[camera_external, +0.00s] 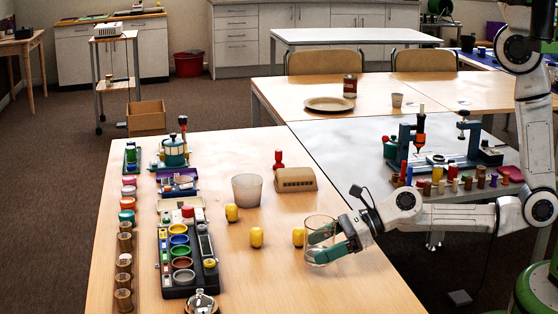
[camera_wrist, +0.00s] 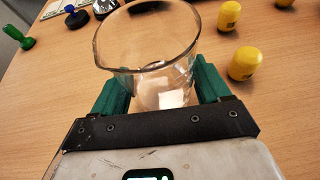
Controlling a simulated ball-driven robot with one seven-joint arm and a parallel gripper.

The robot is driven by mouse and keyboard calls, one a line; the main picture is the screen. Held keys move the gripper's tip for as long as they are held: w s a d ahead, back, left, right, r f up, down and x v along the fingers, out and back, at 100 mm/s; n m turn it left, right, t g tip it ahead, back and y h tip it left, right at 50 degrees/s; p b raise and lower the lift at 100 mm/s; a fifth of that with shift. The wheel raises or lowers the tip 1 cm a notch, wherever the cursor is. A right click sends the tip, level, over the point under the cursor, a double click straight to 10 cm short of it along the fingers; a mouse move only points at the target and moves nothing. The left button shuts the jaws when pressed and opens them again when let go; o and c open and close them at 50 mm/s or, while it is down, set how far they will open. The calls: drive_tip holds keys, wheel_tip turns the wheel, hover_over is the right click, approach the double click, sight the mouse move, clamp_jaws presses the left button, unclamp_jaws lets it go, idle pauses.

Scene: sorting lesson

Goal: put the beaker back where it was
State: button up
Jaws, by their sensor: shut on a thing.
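The beaker (camera_external: 320,230) is clear glass and looks empty. It is upright near the right edge of the wooden table (camera_external: 250,285). My gripper (camera_external: 330,243) comes from the right and is shut on the beaker, with green fingers on either side of it. In the wrist view, the beaker (camera_wrist: 150,50) shows its rim and spout between the two green fingers (camera_wrist: 160,95). I cannot tell whether its base touches the table.
Yellow pieces (camera_external: 298,237) stand just left of the beaker; others (camera_external: 256,237) are farther left. A frosted cup (camera_external: 247,190) and a beige box (camera_external: 296,179) stand behind. A black tray with coloured bowls (camera_external: 181,262) is at left. The front right tabletop is clear.

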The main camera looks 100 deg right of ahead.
drive_tip(key=s+d+r+m+g+h+p, duration=0.1)
drive_tip(key=s+d+r+m+h, duration=0.1)
drive_tip(key=s+d+r, duration=0.5)
drive_tip(key=s+d+r+m+h+p, duration=0.1)
drive_tip(key=s+d+r+m+h, duration=0.15)
drive_tip(key=s+d, duration=0.8)
drive_tip(key=shift+n, duration=0.35)
drive_tip(key=x, duration=0.5)
drive_tip(key=f+b+x, duration=0.1)
drive_tip(key=x, duration=0.4)
drive_tip(key=f+x, duration=0.1)
drive_tip(key=x, duration=0.4)
drive_tip(key=shift+s+a+r+b, duration=0.1)
drive_tip(key=shift+s+a+b, duration=0.2)
drive_tip(key=shift+s+b, duration=0.05)
drive_tip(key=shift+w+d+f+b, duration=0.1)
drive_tip(key=shift+w+f+b, duration=0.05)
drive_tip(key=shift+w+f, duration=0.25)
drive_tip(key=shift+w+d+f+b, duration=0.15)
drive_tip(key=shift+w+f, duration=0.1)
drive_tip(key=shift+f, duration=0.2)
drive_tip(key=shift+f+b, duration=0.6)
drive_tip(key=shift+f, duration=0.75)
